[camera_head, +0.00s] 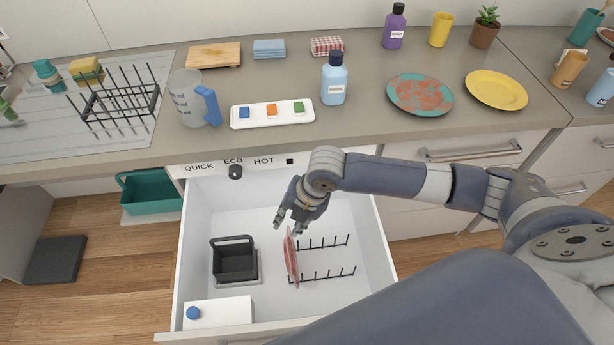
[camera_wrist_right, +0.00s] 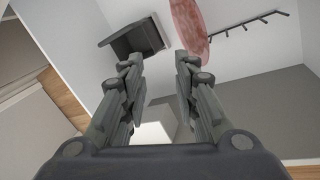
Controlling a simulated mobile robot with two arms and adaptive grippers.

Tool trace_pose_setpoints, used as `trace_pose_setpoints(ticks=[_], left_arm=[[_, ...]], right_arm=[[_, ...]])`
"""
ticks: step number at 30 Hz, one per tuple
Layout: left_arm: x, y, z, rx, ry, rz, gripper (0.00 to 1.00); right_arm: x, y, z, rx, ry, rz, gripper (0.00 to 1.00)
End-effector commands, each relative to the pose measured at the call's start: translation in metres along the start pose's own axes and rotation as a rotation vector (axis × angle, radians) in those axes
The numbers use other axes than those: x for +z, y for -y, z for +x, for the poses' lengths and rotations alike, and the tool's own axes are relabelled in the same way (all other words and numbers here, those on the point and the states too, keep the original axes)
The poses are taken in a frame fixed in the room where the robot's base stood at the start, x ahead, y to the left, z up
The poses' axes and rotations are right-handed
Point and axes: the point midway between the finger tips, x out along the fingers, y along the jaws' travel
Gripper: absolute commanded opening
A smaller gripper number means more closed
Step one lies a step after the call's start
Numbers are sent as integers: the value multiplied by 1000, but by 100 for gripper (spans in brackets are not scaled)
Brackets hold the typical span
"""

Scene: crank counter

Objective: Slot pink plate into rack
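The pink plate (camera_head: 291,258) stands upright on edge in the open white drawer, at the left end of the dark rack (camera_head: 325,275) with its two rows of prongs. Whether it sits between prongs cannot be told. My right gripper (camera_head: 289,224) is just above the plate's top edge. In the right wrist view my right gripper (camera_wrist_right: 158,88) is open with nothing held between its fingers. There the plate (camera_wrist_right: 190,28) is beyond the right finger, and part of the rack (camera_wrist_right: 250,24) shows to its right. My left gripper is not in view.
In the drawer (camera_head: 370,270) are a dark basket (camera_head: 233,262) and a white box with a blue cap (camera_head: 218,312). The counter (camera_head: 370,125) above holds a jug (camera_head: 188,98), a blue bottle (camera_head: 334,80), a patterned plate (camera_head: 420,94) and a yellow plate (camera_head: 496,90).

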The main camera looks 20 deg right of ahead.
Motion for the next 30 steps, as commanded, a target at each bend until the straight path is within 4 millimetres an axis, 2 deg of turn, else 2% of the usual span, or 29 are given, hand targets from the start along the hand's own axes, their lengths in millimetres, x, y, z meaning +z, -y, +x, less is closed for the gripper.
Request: trace_pose_setpoints(ticks=[16,30], left_arm=[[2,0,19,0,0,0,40],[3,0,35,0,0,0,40]], right_arm=[[12,-15,-32,-59,69,525,28],[22,-21,-64,-63,96,1031,28]])
